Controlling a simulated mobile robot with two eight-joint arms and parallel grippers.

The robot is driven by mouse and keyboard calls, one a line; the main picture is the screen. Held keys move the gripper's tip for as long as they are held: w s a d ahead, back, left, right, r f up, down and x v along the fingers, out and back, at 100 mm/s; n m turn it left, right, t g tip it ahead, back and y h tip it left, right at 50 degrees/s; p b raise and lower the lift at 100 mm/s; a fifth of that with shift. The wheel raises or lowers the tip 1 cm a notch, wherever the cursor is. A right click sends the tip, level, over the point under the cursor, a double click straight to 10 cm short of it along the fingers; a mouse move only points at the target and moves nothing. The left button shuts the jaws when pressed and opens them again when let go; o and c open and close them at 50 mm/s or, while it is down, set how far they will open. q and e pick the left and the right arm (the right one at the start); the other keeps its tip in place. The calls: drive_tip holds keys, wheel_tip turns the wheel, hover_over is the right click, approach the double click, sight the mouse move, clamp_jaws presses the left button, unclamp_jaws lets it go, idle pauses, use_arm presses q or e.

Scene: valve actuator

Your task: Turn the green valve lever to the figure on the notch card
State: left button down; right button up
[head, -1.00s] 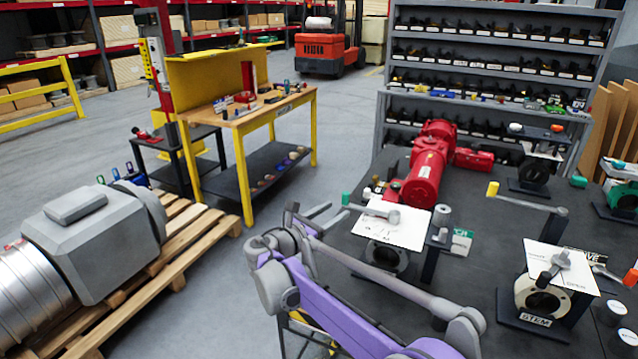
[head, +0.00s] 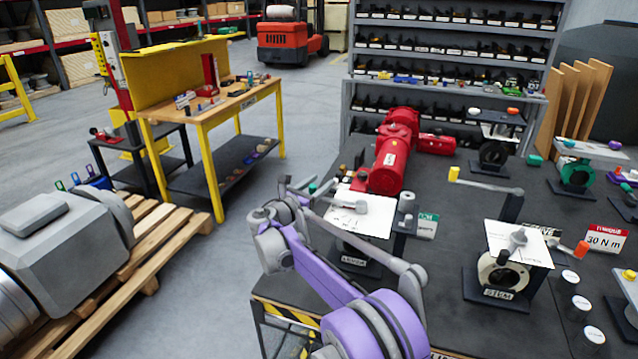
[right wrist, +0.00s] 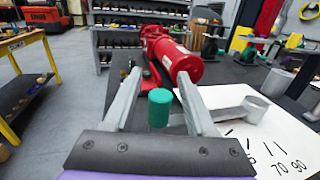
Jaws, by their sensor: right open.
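The green lever knob (head: 312,188) is at the left end of a grey lever whose hub (head: 361,206) sits over a white notch card (head: 368,222). In the right wrist view the green knob (right wrist: 160,108) stands upright between my right gripper's fingers (right wrist: 157,76), with a gap on each side. The notch card (right wrist: 262,140) shows there with dark tick lines; the figures 70 and 90 are legible, others are partly cut off or blurred. My right gripper (head: 306,186) is open around the knob in the head view. My left gripper is not in view.
A red actuator (head: 392,155) lies just behind the lever. A yellow-knobbed lever (head: 485,183) and an orange-knobbed valve with its own card (head: 519,245) stand to the right. The bench edge has a striped strip (head: 284,316). A pallet (head: 150,270) stands left.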

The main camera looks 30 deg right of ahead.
clamp_jaws()
idle(1.4)
